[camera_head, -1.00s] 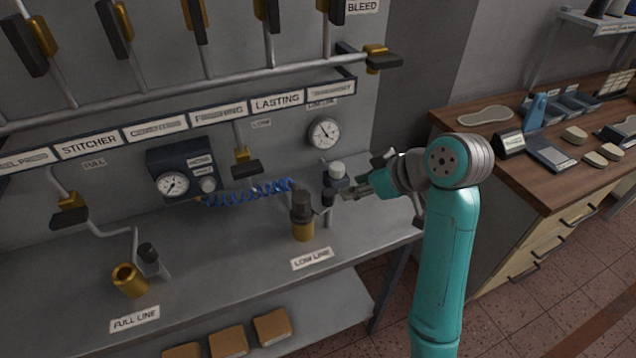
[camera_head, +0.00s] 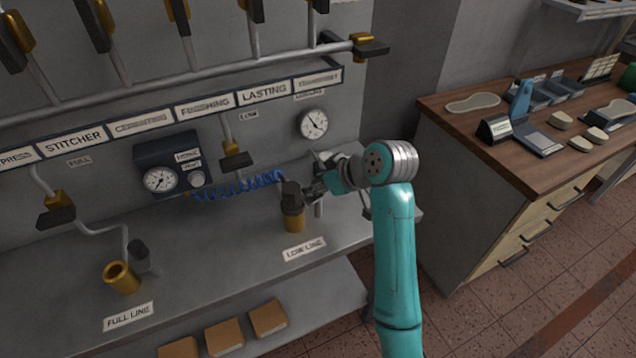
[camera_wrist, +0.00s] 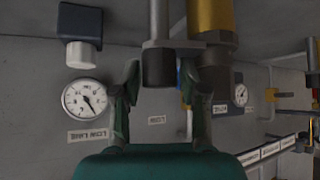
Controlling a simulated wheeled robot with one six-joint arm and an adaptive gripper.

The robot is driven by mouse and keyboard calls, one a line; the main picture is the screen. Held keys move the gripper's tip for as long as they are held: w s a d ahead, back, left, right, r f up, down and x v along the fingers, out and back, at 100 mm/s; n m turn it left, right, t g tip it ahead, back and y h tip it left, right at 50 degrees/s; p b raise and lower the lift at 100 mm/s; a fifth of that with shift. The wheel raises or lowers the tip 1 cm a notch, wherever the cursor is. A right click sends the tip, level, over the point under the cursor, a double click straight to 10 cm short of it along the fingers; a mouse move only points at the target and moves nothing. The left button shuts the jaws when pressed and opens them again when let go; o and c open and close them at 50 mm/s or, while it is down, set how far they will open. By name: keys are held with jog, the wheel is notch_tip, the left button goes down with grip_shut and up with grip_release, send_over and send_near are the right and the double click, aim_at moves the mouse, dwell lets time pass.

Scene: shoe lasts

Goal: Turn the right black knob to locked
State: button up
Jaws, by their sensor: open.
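The right black knob (camera_wrist: 158,66) sits at the end of a metal post in the wrist view, between my two fingers, with a visible gap on each side. My gripper (camera_wrist: 161,78) is open around it. In the head view my gripper (camera_head: 314,189) is at the low line fitting, and it hides the knob there. The brass and black coupling (camera_head: 293,222) stands just left of my gripper, behind the LOW LINE label (camera_head: 304,248). The other black knob (camera_head: 138,250) stands by the brass socket (camera_head: 122,278) at FULL LINE.
The coupling's dark body (camera_wrist: 216,68) is close beside one finger in the wrist view. A gauge (camera_head: 313,124) is on the wall behind, and a blue coiled hose (camera_head: 240,188) lies to the left. A wooden counter (camera_head: 450,120) stands at the right.

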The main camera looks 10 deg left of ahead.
grip_shut()
jog(key=shift+a+m+t+h, duration=0.1)
jog(key=shift+m+t+h, duration=0.2)
jog(key=shift+m+t, duration=0.15)
jog(key=shift+m+t+h, duration=0.55)
jog(key=shift+m+h, duration=0.05)
jog(key=shift+m, duration=0.65)
grip_release()
jog(key=v, duration=1.2)
